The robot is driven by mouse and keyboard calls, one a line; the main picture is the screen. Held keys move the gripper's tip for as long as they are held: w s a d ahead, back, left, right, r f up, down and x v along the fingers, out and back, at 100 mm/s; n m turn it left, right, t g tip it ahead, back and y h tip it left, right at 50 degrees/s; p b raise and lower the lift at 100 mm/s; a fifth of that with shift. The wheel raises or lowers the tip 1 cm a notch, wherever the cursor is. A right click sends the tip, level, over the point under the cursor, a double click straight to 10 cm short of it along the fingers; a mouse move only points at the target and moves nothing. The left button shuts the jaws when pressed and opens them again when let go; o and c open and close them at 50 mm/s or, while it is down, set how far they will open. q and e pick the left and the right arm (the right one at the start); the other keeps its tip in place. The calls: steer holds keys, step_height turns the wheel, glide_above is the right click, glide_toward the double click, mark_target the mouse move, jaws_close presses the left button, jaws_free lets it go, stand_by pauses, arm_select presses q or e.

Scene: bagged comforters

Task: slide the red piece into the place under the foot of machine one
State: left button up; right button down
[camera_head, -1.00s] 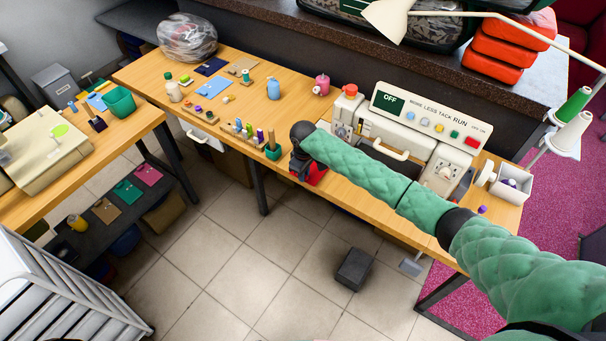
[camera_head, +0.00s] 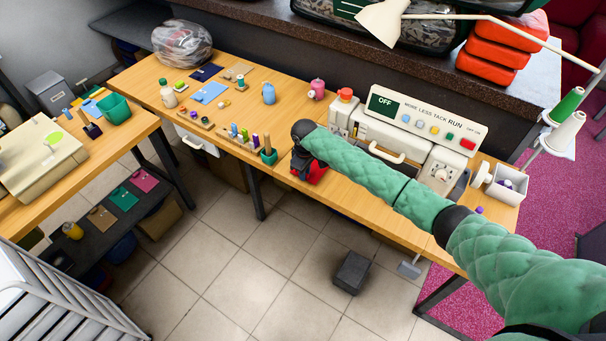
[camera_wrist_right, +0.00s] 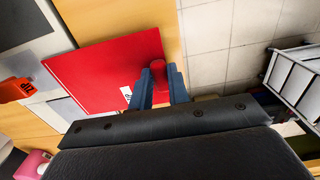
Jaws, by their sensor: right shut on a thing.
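The red piece is a flat red plate (camera_wrist_right: 100,75) with a small upright red knob (camera_wrist_right: 158,72), seen large in the right wrist view. My right gripper (camera_wrist_right: 160,88) is shut on the knob, its two blue fingers on either side. In the head view the red piece (camera_head: 315,173) shows below my black wrist at the table's front edge, left of machine one. Machine one (camera_head: 450,120) is cream, with an OFF display. My green arm crosses its front and I cannot make out the place under its foot. My left gripper is out of view.
An orange part (camera_wrist_right: 15,89) and pale metal plates (camera_wrist_right: 62,112) lie left of the red plate in the wrist view. A green thread holder (camera_head: 269,156) stands just left of my gripper. A white bin (camera_head: 507,184) is right of the machine.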

steer(key=shift+w+d+f, duration=0.15)
steer(key=shift+w+d, duration=0.45)
steer(key=shift+w, duration=0.2)
